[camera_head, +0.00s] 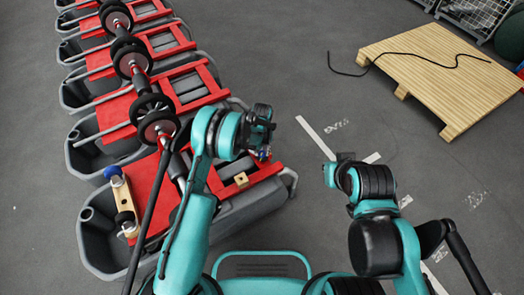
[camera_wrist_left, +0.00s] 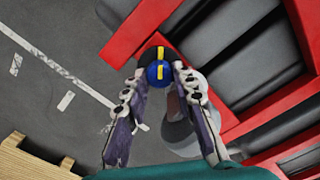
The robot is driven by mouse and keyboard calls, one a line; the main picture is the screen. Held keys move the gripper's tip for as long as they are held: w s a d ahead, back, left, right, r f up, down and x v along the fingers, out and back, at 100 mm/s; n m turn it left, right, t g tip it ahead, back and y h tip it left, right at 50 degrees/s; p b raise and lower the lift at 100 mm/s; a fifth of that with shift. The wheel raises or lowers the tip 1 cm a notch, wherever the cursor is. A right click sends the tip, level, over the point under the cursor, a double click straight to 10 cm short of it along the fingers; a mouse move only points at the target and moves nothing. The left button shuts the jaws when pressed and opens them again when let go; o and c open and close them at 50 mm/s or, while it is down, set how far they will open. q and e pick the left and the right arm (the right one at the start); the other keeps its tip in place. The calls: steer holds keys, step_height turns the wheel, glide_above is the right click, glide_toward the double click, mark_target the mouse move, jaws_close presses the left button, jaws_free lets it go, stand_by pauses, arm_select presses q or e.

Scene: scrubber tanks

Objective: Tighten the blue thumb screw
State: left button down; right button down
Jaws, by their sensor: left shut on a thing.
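The blue thumb screw (camera_wrist_left: 158,72) is a round blue knob with a yellow stripe, in the upper middle of the left wrist view. My left gripper (camera_wrist_left: 159,70) has a fingertip on each side of it and is shut on it. In the head view my left gripper (camera_head: 263,153) is at the right end of the nearest red-and-grey tank (camera_head: 235,213), where the wrist mostly hides the screw. My right gripper (camera_head: 338,163) is over open floor to the right, away from the tank. Its fingers are too small to tell open from shut.
Several more red-and-grey tanks run up the left side. A wooden block with another blue knob (camera_head: 112,171) is on the near tank's left. A wooden pallet (camera_head: 440,75) with a black cable lies at the upper right. The floor between is clear.

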arm_select(q)
steer(key=m, duration=0.6)
steer(key=shift+m, duration=0.3)
stand_by(0.5)
steer(key=c, duration=1.2)
jaws_free()
steer(key=shift+r, duration=0.1)
